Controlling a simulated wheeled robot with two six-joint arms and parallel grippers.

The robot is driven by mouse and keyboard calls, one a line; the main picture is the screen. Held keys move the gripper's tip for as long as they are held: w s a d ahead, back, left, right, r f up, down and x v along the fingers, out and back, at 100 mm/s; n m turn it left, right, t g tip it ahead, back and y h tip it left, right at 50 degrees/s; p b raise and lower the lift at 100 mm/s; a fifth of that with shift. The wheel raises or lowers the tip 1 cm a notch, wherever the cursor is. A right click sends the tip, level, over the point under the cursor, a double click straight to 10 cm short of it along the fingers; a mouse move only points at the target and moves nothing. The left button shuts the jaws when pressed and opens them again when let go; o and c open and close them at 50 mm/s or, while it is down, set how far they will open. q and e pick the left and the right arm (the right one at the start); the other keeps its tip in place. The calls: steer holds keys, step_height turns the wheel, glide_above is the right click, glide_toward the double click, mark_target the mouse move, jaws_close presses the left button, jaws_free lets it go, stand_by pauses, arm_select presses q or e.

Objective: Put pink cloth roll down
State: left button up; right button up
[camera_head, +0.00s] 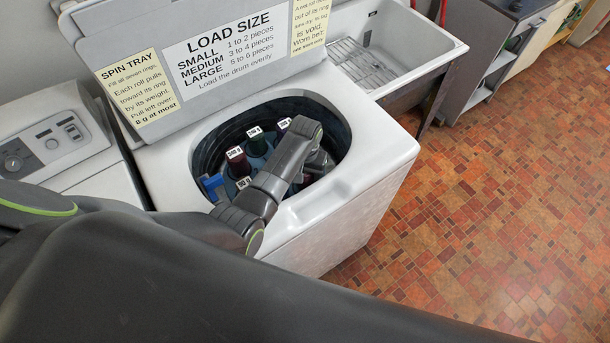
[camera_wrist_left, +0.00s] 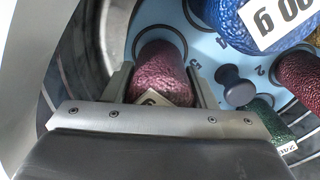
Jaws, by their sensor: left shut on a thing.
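The pink cloth roll (camera_wrist_left: 160,72) is between the two fingers of my left gripper (camera_wrist_left: 163,84) in the left wrist view. The gripper is shut on it, one finger on each side. A small label with a partly hidden mark is on the roll's near side. Behind the roll is a dark ring on the light-blue spin tray (camera_wrist_left: 203,48); I cannot tell whether the roll touches the tray. In the head view my left gripper (camera_head: 316,163) reaches down into the washer drum, and the pink roll is hidden there. My right gripper is not in view.
Other rolls stand on the tray: a dark red one (camera_head: 238,164), a green one (camera_head: 257,145) and a large blue one (camera_wrist_left: 262,22). A dark knob (camera_wrist_left: 236,86) is right of the gripper. The white washer rim (camera_head: 384,160) surrounds the opening. A sink (camera_head: 420,42) stands behind.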

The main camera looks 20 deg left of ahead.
arm_select(q)
steer(key=shift+w+f, duration=0.1)
steer(key=shift+f, duration=0.7)
steer(key=o, duration=1.2)
steer(key=shift+f, duration=0.15)
step_height(320, 180, up, 12)
steer(key=shift+r, duration=0.15)
